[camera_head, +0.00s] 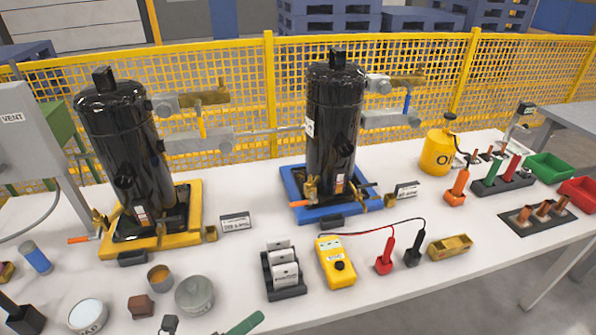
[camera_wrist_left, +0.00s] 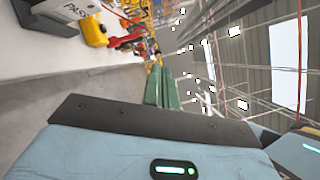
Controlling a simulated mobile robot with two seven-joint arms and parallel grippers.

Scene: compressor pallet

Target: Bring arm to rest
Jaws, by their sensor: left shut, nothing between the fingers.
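In the left wrist view, a dark plate and blue casing of my own body fill the lower part, and no held object shows. My right gripper is not in view. Two black compressors stand upright on the table, one on a yellow base (camera_head: 194,215) at left and one on a blue base (camera_head: 292,185) in the middle.
The white table (camera_head: 250,190) carries a yellow meter (camera_head: 335,262), a black card holder (camera_head: 285,292), cans, a yellow oil jug (camera_head: 437,153) and green and red bins. A yellow mesh fence (camera_head: 240,70) runs behind. The wrist view shows the table's edge and open floor (camera_wrist_left: 60,85).

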